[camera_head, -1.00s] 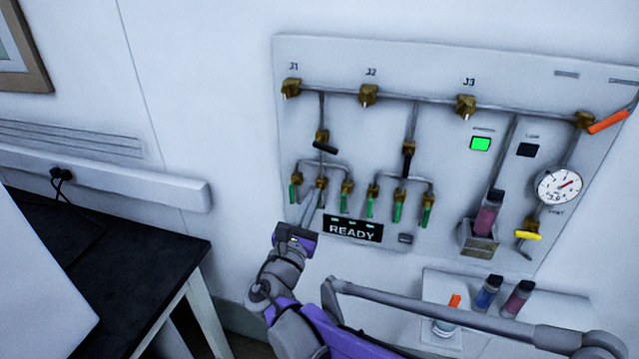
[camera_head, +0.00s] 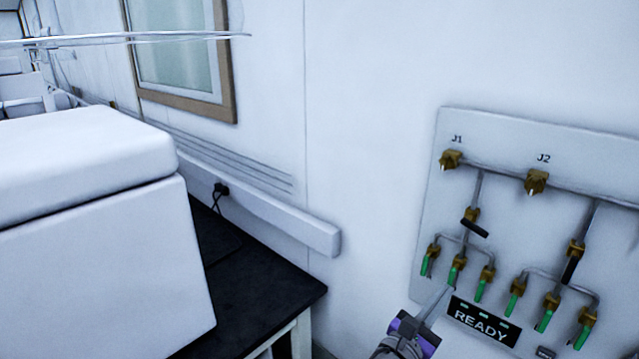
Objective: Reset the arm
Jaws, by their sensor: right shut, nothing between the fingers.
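My right gripper (camera_head: 440,302) is at the bottom of the view, purple and grey, with its fingers pointing up towards the wall panel. It is shut and empty. It shows in front of the panel's lower left part, just left of the black READY display (camera_head: 482,322) and below the green-handled valves under J1 (camera_head: 454,272). I cannot tell whether the fingertips touch the panel. Most of the right arm is out of the frame. My left gripper is not in view.
The grey wall panel (camera_head: 505,137) carries brass fittings, pipes and several green handles, cut off at the right. A black-topped bench (camera_head: 262,297) bears a large white box (camera_head: 95,260) at left. A framed window (camera_head: 228,60) and wall rail (camera_head: 290,222) are behind.

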